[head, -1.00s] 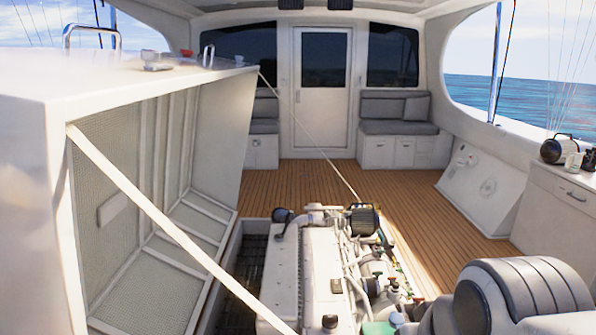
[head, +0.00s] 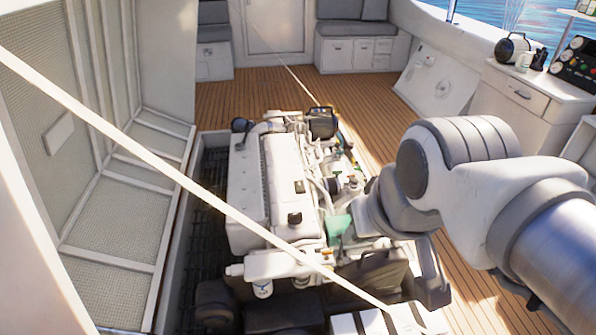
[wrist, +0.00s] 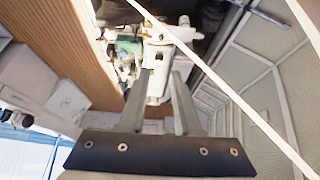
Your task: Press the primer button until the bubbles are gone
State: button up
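The white engine (head: 268,180) sits in the open floor hatch in the head view. A small green part (head: 340,226) is at its near right side. I cannot pick out the primer button or any bubbles at this size. In the wrist view, part of the engine (wrist: 157,57) shows at the top, beyond the fingers. My gripper (wrist: 161,72) shows two grey fingers spread apart with nothing between them. In the head view my arm reaches in from the right, and its end is near the engine's near right side; the fingers are not clear there.
The raised hatch lid (head: 115,190) stands on the left. A taut pale strap (head: 200,190) crosses diagonally in front of the engine, and also crosses the wrist view (wrist: 225,95). A white cabinet (head: 515,110) is at the right. The wooden deck (head: 380,88) behind the engine is clear.

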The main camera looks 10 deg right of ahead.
grip_shut()
dwell(1.1)
